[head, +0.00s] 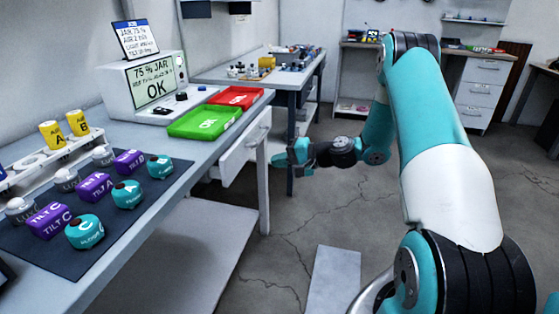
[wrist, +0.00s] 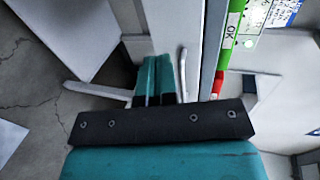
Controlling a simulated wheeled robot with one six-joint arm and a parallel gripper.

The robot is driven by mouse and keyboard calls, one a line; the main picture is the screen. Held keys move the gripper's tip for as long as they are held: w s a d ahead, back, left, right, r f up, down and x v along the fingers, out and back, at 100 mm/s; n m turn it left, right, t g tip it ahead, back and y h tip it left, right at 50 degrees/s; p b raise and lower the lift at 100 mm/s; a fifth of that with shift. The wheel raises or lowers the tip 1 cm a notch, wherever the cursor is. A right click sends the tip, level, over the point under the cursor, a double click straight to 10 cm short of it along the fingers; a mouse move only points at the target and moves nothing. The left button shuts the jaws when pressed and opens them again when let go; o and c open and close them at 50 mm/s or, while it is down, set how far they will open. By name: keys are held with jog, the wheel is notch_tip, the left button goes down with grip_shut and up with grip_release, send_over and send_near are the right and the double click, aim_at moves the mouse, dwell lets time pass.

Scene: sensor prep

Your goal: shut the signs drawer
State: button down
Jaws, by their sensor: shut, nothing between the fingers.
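A white drawer (head: 243,150) with a bar handle sits under the bench's edge, below the green tray. Its front seems to stand a little out from the bench, but how far I cannot tell. No label on it is readable. My gripper (head: 281,158) is just right of the drawer front in the head view, with its teal fingers pointing toward it. In the wrist view the fingers (wrist: 154,78) are together and empty, beside a pale handle (wrist: 183,75). Whether they touch the drawer is unclear.
The bench (head: 190,172) carries a green tray (head: 205,121), a red tray (head: 236,97), a white display unit (head: 145,88) and a dark mat (head: 85,262) with several sensors. A second table (head: 262,72) stands behind. The cracked floor right of the drawer is mostly clear.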

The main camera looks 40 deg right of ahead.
aim_at(237, 157)
jog(key=x, duration=0.9)
jog(key=shift+w+a+r, duration=0.2)
jog(key=shift+a+r, duration=0.05)
jog(key=shift+r, duration=0.1)
jog(key=shift+w+a, duration=0.2)
jog(key=shift+w, duration=0.15)
jog(key=w+a, duration=0.2)
jog(key=w, duration=0.1)
jog(key=shift+w+a, duration=0.1)
jog(key=shift+a, duration=0.15)
jog(key=shift+w+a, duration=0.25)
jog(key=shift+w, duration=0.05)
jog(key=shift+r, duration=0.1)
jog(key=shift+w+a, duration=0.1)
